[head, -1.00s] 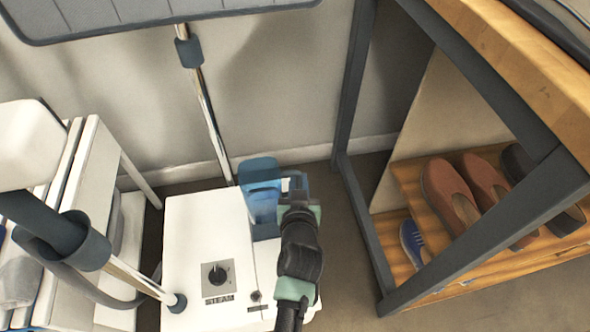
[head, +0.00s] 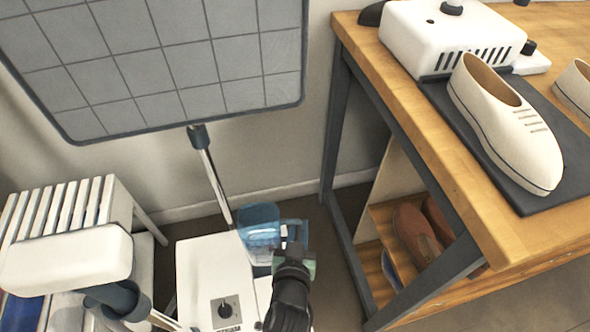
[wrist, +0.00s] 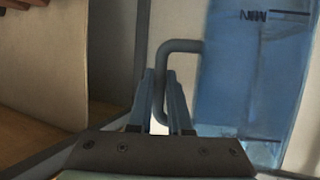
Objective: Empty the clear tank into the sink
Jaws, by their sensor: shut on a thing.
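The clear tank (head: 258,226) is see-through blue and stands upright at the back right of the white steamer base (head: 207,262). In the wrist view the tank (wrist: 240,80) fills the right side, with a dark mark near its top. Its grey-blue handle (wrist: 178,46) loops out to the left. My gripper (head: 292,240) is beside the tank in the head view. In the wrist view my gripper (wrist: 163,90) is shut on the handle. I cannot tell whether the tank's bottom is clear of the base. No sink is in view.
A wooden workbench (head: 425,130) with a dark frame stands at right, bearing a pale shoe (head: 505,125) and a white machine (head: 450,40). Brown shoes (head: 415,232) sit on its lower shelf. A gridded panel (head: 170,60) on a pole rises behind. A white slatted rack (head: 60,215) is at left.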

